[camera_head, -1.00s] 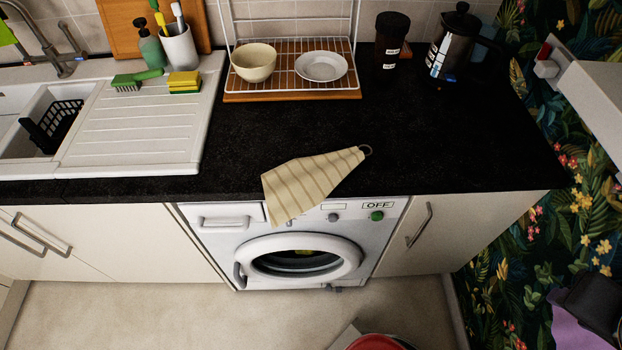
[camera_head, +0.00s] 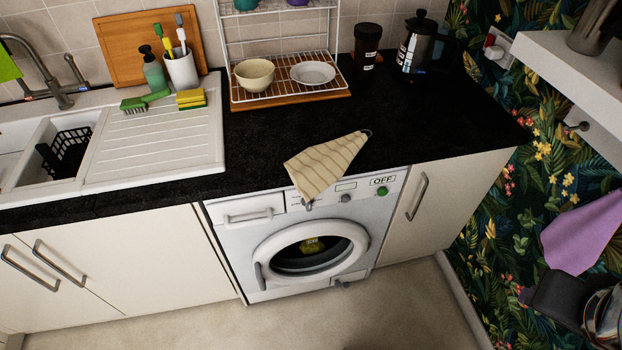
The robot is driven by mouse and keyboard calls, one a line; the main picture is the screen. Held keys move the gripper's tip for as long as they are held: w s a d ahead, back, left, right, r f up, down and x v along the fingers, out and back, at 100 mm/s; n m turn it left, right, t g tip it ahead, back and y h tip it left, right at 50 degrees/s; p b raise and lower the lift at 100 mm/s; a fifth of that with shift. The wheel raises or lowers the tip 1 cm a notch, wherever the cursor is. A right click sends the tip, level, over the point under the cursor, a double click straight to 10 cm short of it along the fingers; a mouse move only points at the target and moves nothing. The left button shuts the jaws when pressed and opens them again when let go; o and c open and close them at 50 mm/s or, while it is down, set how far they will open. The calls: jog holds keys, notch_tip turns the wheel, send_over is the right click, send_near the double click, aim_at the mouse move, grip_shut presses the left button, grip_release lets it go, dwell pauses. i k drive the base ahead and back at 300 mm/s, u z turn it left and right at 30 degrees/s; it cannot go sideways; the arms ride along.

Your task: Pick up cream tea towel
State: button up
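The cream tea towel (camera_head: 325,165) has darker stripes and a small ring at its far right corner. It lies on the front edge of the black worktop (camera_head: 420,130), and its lower left part hangs over the edge in front of the washing machine (camera_head: 290,225).
A wire rack (camera_head: 290,92) with a cream bowl (camera_head: 255,74) and a white plate (camera_head: 312,73) stands behind the towel. A dark jar (camera_head: 367,46) and a cafetiere (camera_head: 420,45) are at the back right. The worktop around the towel is clear. Floor (camera_head: 300,325) shows in front.

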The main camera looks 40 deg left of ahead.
aim_at(314, 170)
jog(key=u, duration=0.05)
jog(key=k, duration=1.7)
jog(key=u, duration=1.5)
jog(key=i, duration=1.65)
